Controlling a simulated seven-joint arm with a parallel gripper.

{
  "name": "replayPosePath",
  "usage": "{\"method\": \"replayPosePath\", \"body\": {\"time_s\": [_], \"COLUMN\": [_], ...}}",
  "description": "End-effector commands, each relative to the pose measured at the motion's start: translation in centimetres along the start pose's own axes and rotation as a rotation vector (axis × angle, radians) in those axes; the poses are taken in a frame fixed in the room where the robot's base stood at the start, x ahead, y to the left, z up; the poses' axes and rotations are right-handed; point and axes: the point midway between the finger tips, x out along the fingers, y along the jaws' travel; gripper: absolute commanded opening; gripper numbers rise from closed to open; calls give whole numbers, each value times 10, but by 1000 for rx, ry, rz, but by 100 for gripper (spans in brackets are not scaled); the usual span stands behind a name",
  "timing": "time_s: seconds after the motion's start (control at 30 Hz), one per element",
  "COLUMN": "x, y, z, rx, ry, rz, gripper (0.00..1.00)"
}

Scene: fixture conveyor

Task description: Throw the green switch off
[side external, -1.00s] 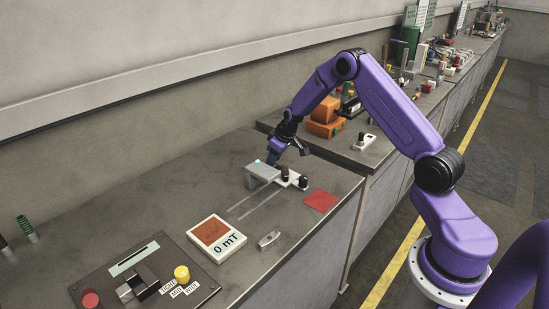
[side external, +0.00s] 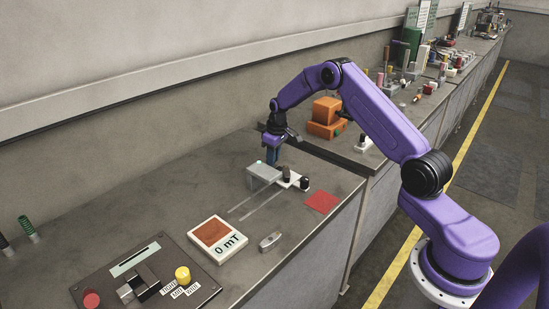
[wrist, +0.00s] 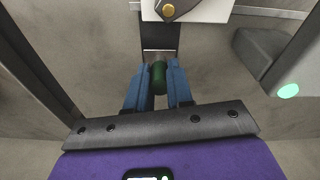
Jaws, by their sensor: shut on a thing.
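In the wrist view, my gripper (wrist: 157,80) has its blue fingers closed on a dark green handle (wrist: 159,74), which I take to be the green switch. The handle stands between the fingertips, at the end of a dark strip (wrist: 160,42). In the side view, my gripper (side external: 272,162) points down just behind a grey block (side external: 263,174). The green handle cannot be made out there; the fingers and block cover that spot.
Orange boxes (side external: 326,118) stand behind.

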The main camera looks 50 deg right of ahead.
Motion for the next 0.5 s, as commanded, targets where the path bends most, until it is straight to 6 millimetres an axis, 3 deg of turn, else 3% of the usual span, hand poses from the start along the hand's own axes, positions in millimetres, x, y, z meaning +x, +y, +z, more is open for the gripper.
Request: {"method": "replayPosePath", "body": {"time_s": [0.5], "x": [2], "y": [2], "z": [-8], "rx": [1], "ry": [-173], "rz": [-34], "gripper": [0]}}
